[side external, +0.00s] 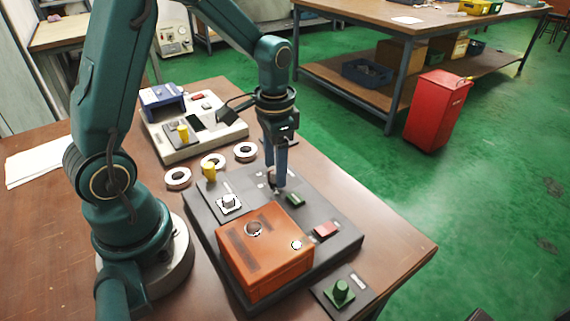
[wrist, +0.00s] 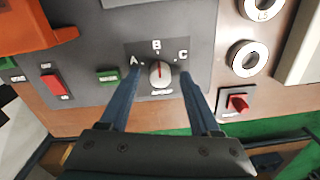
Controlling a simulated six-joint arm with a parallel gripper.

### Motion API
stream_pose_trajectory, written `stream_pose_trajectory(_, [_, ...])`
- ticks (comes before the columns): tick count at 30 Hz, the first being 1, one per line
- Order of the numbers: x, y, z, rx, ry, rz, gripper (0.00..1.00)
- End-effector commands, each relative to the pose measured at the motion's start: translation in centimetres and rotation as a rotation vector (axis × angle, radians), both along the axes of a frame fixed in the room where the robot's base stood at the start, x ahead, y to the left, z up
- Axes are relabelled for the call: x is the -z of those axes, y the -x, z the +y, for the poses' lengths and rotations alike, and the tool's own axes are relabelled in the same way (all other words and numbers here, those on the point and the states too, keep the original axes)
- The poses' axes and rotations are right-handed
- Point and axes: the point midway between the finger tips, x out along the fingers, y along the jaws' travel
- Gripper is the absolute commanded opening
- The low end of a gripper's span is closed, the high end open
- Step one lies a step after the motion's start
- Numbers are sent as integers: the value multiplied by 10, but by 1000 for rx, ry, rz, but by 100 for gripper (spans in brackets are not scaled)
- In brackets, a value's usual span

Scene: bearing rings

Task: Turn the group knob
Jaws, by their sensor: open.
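The group knob (wrist: 160,74) is a round, pale silver knob on the dark panel (wrist: 180,30). It has a red pointer line, with letters A, B and C around it. The pointer is towards B. My gripper (wrist: 160,76) is open, with one blue finger on each side of the knob in the wrist view and a gap visible on both sides. I cannot tell from this view how far the tips are above the panel. In the side view my gripper (side external: 279,188) points down at the panel's far edge, and the fingers mostly hide the knob.
An orange box (side external: 265,255) stands on the panel, near a green switch (side external: 295,200) and a red switch (side external: 325,231). White rings (side external: 178,177) lie beside the panel. A pale console (side external: 195,130) is behind. A small plate holds a green knob (side external: 341,291) at the front.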

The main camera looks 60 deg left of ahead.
Motion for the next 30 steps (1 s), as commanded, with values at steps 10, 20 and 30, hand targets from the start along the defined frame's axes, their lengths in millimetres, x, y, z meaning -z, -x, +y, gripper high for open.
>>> stream_pose_trajectory(10, [2,0,0,-1,0,0,33])
stream_pose_trajectory(20, [1,0,0,-9,0,0,0])
stream_pose_trajectory(30, [1,0,0,-154,0,0,0])
